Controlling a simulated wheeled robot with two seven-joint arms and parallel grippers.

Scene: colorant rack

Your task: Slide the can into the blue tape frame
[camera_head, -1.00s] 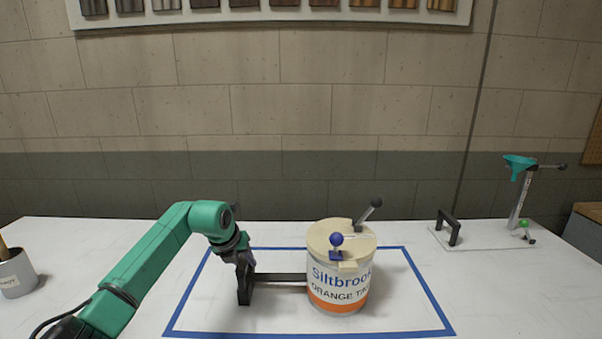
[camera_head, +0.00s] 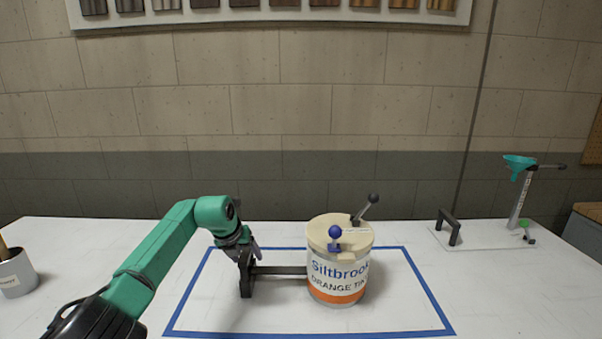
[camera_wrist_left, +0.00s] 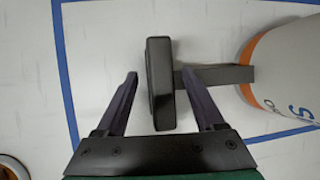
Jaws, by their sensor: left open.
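The can (camera_head: 338,290), white and orange with a cream lid, "Siltbrook" label and ball-ended levers on top, stands upright inside the blue tape frame (camera_head: 293,335). A black bar with an upright black grip (camera_head: 247,273) reaches out from its left side. My left gripper (camera_head: 250,258) is at this grip. In the left wrist view, my left gripper (camera_wrist_left: 159,77) is open, with the black grip (camera_wrist_left: 161,85) between its fingers and gaps visible on both sides. The can (camera_wrist_left: 290,65) shows partly at the right. My right gripper is not in view.
A small grey pot (camera_head: 15,275) stands at the far left. A flat plate with a black handle (camera_head: 449,228) and a stand with a teal funnel (camera_head: 519,164) are at the back right. The tape area right of the can is clear.

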